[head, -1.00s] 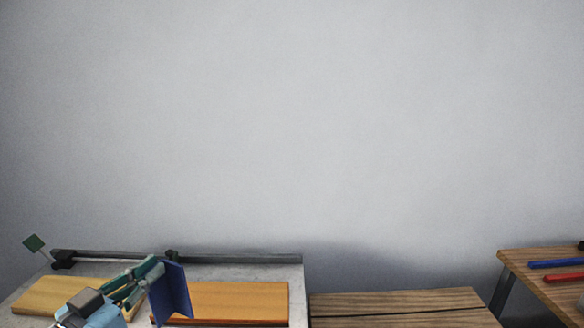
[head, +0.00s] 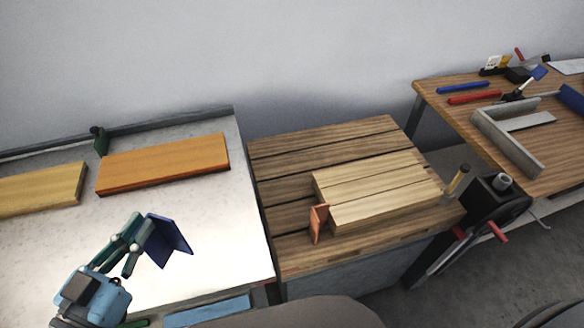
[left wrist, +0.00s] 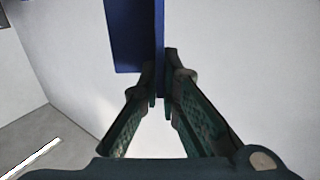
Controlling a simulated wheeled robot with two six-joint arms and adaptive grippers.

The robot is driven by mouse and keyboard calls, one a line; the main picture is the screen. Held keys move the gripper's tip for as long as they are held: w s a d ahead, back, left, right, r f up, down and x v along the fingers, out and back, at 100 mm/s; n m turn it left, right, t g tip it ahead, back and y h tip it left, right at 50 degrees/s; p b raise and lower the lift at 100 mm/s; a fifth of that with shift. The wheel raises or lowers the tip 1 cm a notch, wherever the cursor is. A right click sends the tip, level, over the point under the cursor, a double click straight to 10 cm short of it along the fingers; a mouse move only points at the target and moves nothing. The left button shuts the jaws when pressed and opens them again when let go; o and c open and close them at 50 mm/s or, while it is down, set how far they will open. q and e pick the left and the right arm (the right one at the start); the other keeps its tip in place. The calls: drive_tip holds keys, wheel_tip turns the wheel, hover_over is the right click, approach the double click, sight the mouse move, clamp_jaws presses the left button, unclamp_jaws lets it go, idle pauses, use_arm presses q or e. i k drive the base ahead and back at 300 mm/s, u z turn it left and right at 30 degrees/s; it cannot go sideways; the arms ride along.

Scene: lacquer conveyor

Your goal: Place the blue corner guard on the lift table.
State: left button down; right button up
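The blue corner guard (head: 168,240) is a dark blue L-shaped piece. My left gripper (head: 139,243) is shut on it and holds it over the pale conveyor surface, left of the lift table. In the left wrist view, both fingertips (left wrist: 160,85) pinch one flange of the guard (left wrist: 127,35). The lift table (head: 275,167) has a brown slatted wooden top and stands in the middle of the head view. A stack of light boards (head: 375,187) lies on it, with an orange corner guard (head: 318,222) at the stack's near left corner. My right gripper is not in view.
The conveyor (head: 225,215) carries an orange board (head: 163,162) and a yellow board (head: 45,188). A workbench (head: 440,107) at right holds tools and a grey frame (head: 510,140). Bare slats show left of the stack.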

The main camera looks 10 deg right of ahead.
sight(302, 192)
drive_tip(key=z, duration=0.55)
drive_tip(key=k, duration=1.2)
drive_tip(key=z, duration=1.2)
drive_tip(key=i, duration=0.75)
drive_tip(key=z, duration=0.4)
drive_tip(key=i, duration=0.85)
drive_tip(key=u, duration=1)
drive_tip(key=i, duration=0.5)
drive_tip(key=u, duration=0.6)
